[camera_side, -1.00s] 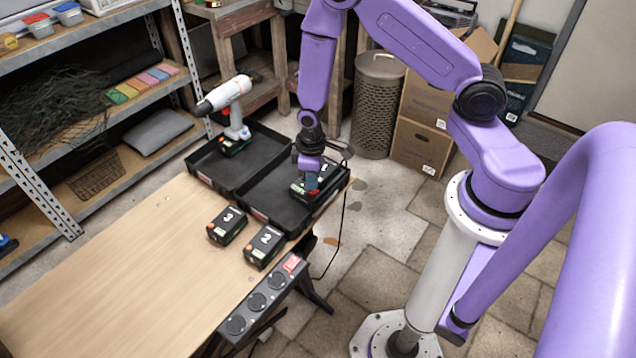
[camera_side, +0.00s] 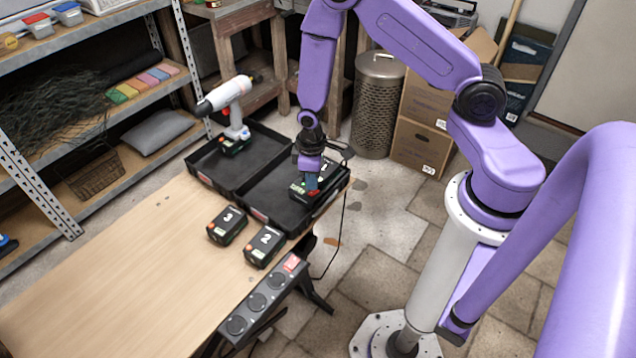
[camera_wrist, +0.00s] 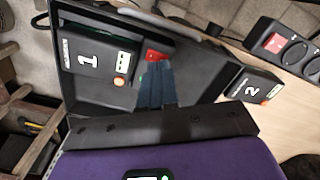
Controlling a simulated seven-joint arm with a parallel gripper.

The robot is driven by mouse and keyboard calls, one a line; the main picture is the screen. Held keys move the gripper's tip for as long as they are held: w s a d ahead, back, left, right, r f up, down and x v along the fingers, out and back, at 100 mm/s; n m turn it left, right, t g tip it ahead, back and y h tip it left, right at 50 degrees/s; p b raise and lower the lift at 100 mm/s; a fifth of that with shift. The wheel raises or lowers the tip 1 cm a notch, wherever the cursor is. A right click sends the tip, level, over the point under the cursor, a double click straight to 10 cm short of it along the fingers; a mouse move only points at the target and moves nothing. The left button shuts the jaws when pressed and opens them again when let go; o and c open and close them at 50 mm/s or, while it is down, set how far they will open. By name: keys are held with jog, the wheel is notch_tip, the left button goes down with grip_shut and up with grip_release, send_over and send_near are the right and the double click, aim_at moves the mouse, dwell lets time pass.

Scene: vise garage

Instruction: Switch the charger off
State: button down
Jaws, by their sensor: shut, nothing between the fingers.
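The charger (camera_side: 299,190) is a dark unit in the right half of the black case, largely covered by my gripper in the side view. A battery marked 1 (camera_wrist: 95,60) sits at it in the wrist view. A red switch (camera_wrist: 155,56) lies beside that battery, and it also shows in the side view (camera_side: 313,193). My gripper (camera_side: 312,187) is shut and empty, pointing down. Its blue-grey fingertips (camera_wrist: 155,68) are right at the red switch and partly cover it. I cannot tell whether they touch it, or which way it is tipped.
Batteries marked 3 (camera_side: 227,226) and 2 (camera_side: 264,246) stand on the wooden table (camera_side: 130,270) by the case. A power strip (camera_side: 265,293) with its own red switch lies along the table edge. A drill (camera_side: 232,105) stands in the left half of the case.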

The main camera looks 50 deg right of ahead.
aim_at(312, 193)
jog(key=shift+f, duration=1.1)
dwell(0.6)
notch_tip(312, 193, up, 7)
dwell(1.0)
jog(key=s+a+r+n, duration=0.2)
jog(key=s+a+r, duration=0.15)
jog(key=r, duration=0.25)
jog(key=s+a+r+n, duration=0.1)
jog(key=s+a+r, duration=0.2)
jog(key=s+r, duration=0.3)
jog(key=s+d+r+n, duration=0.3)
jog(key=s+r, duration=0.6)
jog(key=s, duration=0.4)
jog(key=shift+r+n, duration=0.3)
jog(key=shift+r, duration=0.05)
